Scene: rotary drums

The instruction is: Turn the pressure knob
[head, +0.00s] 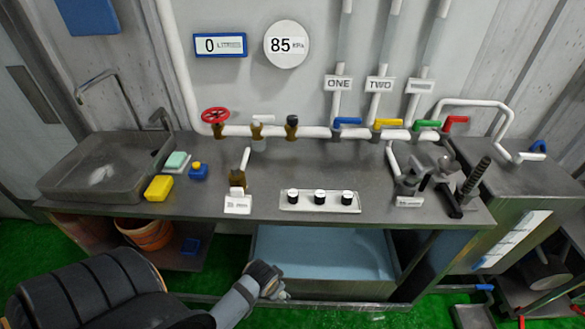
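A white panel (285,206) with three black knobs in a row lies on the front middle of the dark bench: left knob (293,196), middle knob (320,197) and right knob (347,198). Their labels are too small to read, so I cannot tell which is the pressure knob. A round white gauge (287,44) on the wall reads 85 kPa. My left gripper (272,284) is low in front of the bench, below the panel and apart from it. Whether its fingers are open cannot be seen. My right gripper is not in view.
A pipe with a red wheel valve (215,115) and several coloured handles runs behind the bench (225,180). Metal fittings (410,182) stand right. A blue bin (325,255) is under the bench.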

